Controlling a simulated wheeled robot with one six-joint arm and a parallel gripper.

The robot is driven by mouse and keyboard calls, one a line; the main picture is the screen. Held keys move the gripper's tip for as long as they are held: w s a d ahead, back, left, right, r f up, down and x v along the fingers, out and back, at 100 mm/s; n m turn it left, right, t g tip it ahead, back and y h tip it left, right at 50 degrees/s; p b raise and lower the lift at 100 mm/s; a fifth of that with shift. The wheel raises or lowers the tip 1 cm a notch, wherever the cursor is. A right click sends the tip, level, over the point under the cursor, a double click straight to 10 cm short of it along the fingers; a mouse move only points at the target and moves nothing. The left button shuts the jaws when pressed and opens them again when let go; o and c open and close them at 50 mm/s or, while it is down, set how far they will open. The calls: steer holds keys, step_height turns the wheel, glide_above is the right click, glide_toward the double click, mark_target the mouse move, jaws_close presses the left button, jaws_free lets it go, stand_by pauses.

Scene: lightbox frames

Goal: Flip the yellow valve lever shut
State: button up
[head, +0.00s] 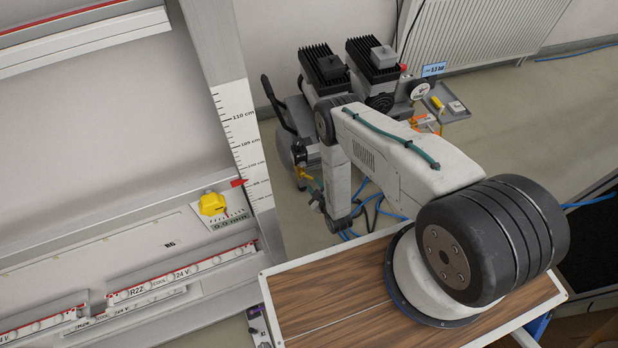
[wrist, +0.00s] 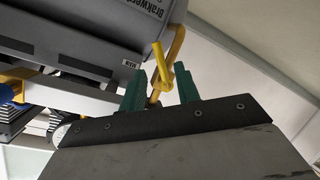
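The yellow valve lever (wrist: 160,62) shows in the wrist view as a bright yellow bar, tilted slightly from upright. A darker yellow bent piece (wrist: 177,45) runs beside and behind it, up to the grey tank. My gripper (wrist: 161,88) has two green fingers standing apart, one on each side of the lever's lower part. I see gaps on both sides; whether either finger touches it I cannot tell. The lower end of the valve is hidden behind the gripper body. In the head view, a small yellow-orange part (head: 304,173) shows by my arm's end, beside the compressor; details are too small.
The grey tank (wrist: 100,25) of the compressor fills the upper left of the wrist view, close to the fingers. In the head view, blue hoses (head: 385,212) lie on the floor below my arm. A shelf frame (head: 225,110) stands left; a radiator (head: 478,40) is behind.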

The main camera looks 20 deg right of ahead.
mark_target(310, 178)
steer(key=x, duration=0.6)
steer(key=shift+w+f, duration=0.15)
steer(key=shift+w, duration=0.05)
jaws_close()
